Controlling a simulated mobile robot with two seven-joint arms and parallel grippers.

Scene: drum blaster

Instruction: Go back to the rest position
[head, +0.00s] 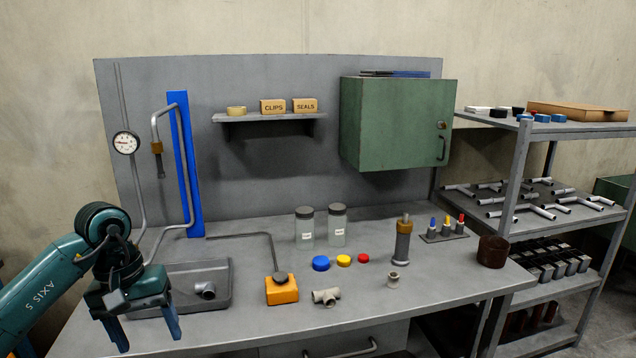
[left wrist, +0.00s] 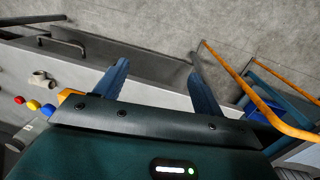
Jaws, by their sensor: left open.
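My left gripper (head: 146,329) comes in from the left in the head view, at the front left of the grey workbench (head: 350,308). Its two blue fingers point down, apart, with nothing between them. In the left wrist view the same fingers (left wrist: 155,88) are spread and empty, with the bench edge and floor behind them. The gripper is in front of a dark grey tray (head: 222,270) that holds a grey pipe fitting (head: 205,290). My right gripper is not in either view.
An orange block with a bent rod (head: 282,290), a pipe tee (head: 326,296), colored caps (head: 321,263), two jars (head: 305,228) and a dark cylindrical tool (head: 402,242) stand on the bench. A green cabinet (head: 392,125) hangs above. A metal shelf (head: 545,230) stands at right. An orange rail (left wrist: 265,100) shows in the wrist view.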

